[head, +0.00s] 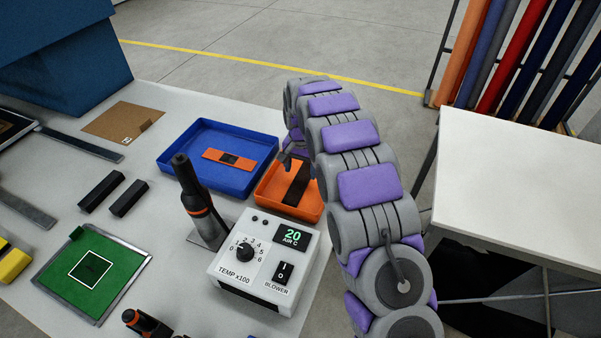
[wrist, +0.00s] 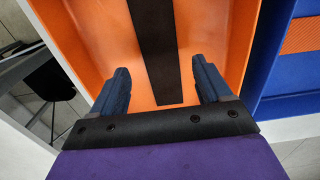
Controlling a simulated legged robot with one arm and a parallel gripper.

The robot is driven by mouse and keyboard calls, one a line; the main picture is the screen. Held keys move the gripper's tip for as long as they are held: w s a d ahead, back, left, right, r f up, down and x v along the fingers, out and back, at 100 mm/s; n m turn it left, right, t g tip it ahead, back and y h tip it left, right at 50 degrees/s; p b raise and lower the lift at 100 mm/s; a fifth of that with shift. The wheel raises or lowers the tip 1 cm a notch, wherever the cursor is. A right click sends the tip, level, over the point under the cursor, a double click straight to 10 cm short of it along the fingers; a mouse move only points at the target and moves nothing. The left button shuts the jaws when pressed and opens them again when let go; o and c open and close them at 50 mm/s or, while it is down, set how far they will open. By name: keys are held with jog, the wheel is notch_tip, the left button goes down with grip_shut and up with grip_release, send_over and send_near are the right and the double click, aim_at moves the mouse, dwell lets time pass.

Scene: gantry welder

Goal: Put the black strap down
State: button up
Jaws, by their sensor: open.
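The black strap (head: 297,184) lies in the orange tray (head: 313,211), to the right of the blue tray. In the wrist view the strap (wrist: 158,50) runs lengthwise over the floor of the orange tray (wrist: 98,35), its near end between my fingers. My gripper (wrist: 160,85) is open, with one blue finger on each side of the strap and a gap to it on both sides. In the head view my arm reaches over the table's right side, and my gripper (head: 287,155) is mostly hidden behind it.
The blue tray (head: 180,153) holds an orange strip with a dark patch (head: 228,158). A hot-air tool (head: 193,190) stands upright beside the white control box (head: 240,272), close in front of the trays. A white table (head: 520,185) stands at the right.

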aim_at(301, 182)
notch_tip(301, 182, up, 8)
jog(key=p, duration=0.1)
jog(key=shift+r+p, duration=0.25)
jog(key=shift+p, duration=0.15)
jog(key=s+d+r+n, duration=0.1)
jog(key=s+d+r, duration=0.4)
jog(key=s, duration=0.5)
jog(key=s+d+r+n, duration=0.1)
jog(key=s+d+r, duration=0.35)
jog(key=s, duration=0.55)
jog(key=s+d+n+g, duration=0.1)
jog(key=s+d, duration=0.1)
jog(key=s, duration=1.2)
jog(key=s+d+f+n, duration=0.1)
jog(key=s, duration=1.3)
jog(key=shift+d+f+g, duration=0.2)
jog(key=shift+d+g, duration=0.15)
jog(key=shift+g, duration=0.05)
